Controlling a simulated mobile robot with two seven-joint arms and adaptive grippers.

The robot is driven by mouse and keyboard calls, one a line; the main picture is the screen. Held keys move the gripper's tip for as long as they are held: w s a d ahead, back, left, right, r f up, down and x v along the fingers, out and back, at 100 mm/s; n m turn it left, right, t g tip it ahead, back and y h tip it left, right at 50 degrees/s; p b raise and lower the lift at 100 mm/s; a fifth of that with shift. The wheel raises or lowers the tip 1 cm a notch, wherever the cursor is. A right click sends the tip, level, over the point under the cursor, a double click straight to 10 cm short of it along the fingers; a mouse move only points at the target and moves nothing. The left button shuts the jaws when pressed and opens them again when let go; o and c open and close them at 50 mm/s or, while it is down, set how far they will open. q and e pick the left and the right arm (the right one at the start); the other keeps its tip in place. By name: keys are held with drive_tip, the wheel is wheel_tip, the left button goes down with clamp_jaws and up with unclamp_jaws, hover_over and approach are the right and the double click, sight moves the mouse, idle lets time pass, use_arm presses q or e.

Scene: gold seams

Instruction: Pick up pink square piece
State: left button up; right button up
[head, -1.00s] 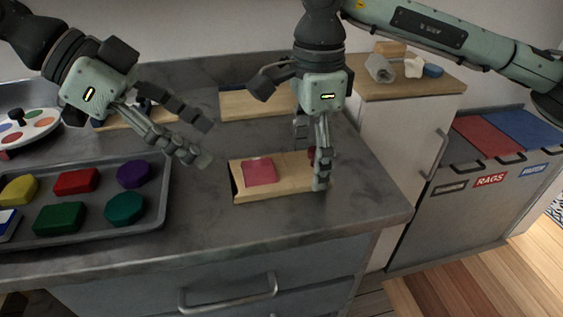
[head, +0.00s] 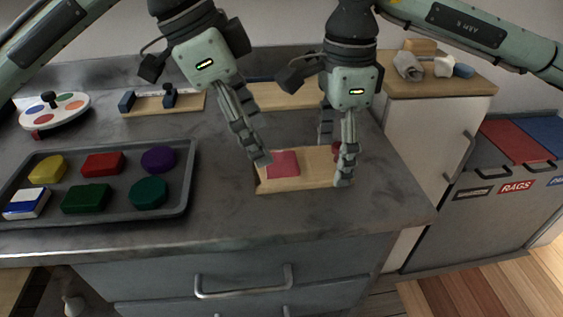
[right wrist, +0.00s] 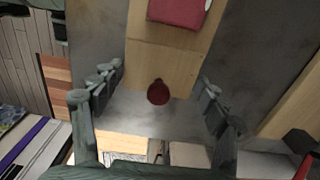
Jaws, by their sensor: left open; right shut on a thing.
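The pink square piece (head: 285,166) lies flat on a light wooden board (head: 313,180) on the grey counter. It also shows at the top of the right wrist view (right wrist: 180,9). My left gripper (head: 259,140) is open above the board's left end, one fingertip by the piece's upper left edge; I cannot tell whether it touches. A small dark red knob (right wrist: 158,92) stands on the board between those fingers, partly hidden in the head view.
A grey tray (head: 184,205) with several coloured shapes sits on the left of the counter. A round white palette (head: 75,103) and another wooden board (head: 190,103) are behind it. Bins with red and blue lids (head: 515,140) stand at the right. Counter in front of the board is clear.

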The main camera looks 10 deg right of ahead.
sight(281, 164)
use_arm(q)
drive_tip(key=x, duration=0.4)
drive_tip(key=shift+d+f, duration=0.2)
drive_tip(key=shift+f, duration=0.15)
drive_tip(key=shift+c, duration=0.4)
drive_tip(key=shift+a+f, duration=0.1)
drive_tip(key=shift+f, duration=0.05)
drive_tip(key=c, duration=1.2)
